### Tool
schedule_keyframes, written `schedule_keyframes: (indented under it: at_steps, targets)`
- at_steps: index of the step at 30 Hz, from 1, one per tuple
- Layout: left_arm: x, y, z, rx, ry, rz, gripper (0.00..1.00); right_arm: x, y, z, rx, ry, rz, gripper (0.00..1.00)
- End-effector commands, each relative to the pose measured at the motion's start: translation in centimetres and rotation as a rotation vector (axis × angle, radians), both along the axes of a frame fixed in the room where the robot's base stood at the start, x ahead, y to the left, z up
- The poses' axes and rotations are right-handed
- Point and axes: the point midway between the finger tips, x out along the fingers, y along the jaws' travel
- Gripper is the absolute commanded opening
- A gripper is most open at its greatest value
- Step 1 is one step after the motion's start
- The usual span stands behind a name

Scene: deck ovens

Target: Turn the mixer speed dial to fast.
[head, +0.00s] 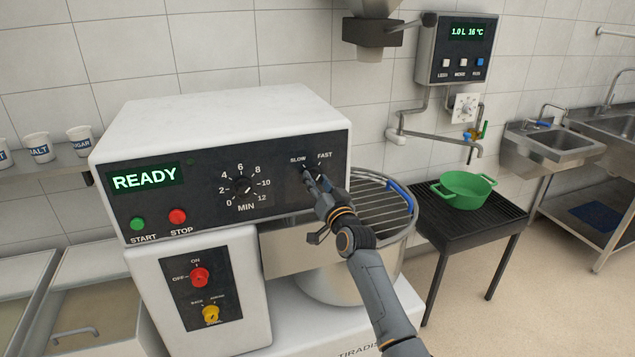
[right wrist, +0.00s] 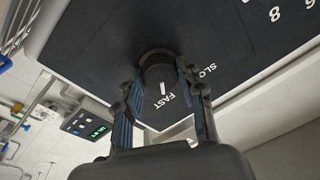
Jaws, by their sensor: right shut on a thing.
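The mixer speed dial (right wrist: 158,70) is a round black knob on the mixer's dark front panel, between the SLOW and FAST labels. In the right wrist view its white pointer mark points down towards the FAST label. My right gripper (right wrist: 157,85) is shut on the dial, with one finger on each side of it. In the head view my right gripper (head: 310,174) reaches up to the panel from below and hides most of the dial. The mixer (head: 220,115) has a white housing, and its display reads READY. My left gripper is not in view.
The minute timer dial (head: 243,186) is left of my right gripper on the same panel. The steel bowl with its wire guard (head: 385,210) is close beside my right arm. A green pot (head: 464,190) stands on a black table at the right.

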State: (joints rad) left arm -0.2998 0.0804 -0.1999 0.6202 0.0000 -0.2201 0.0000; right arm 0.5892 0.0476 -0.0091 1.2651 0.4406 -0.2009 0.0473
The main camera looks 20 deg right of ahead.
Motion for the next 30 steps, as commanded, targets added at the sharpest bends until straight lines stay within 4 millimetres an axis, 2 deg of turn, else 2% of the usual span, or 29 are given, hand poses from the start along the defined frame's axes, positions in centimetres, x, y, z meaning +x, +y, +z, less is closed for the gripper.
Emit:
schedule_keyframes:
  at_steps: [16, 17, 20, 30]
  targets:
    - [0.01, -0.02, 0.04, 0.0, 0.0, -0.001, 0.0, 0.02, 0.0, 0.19, 0.029, -0.002, 0.001, 0.07]
    - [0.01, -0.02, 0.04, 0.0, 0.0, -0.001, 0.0, 0.02, 0.0, 0.19, 0.029, -0.002, 0.001, 0.41]
    - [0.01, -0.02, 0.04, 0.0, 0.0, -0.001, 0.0, 0.02, 0.01, 0.18, 0.029, -0.002, 0.001, 0.61]
    - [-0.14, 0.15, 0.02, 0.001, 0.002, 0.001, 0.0, -0.11, 0.0, 0.04, 0.026, 0.0, 0.0, 0.61]
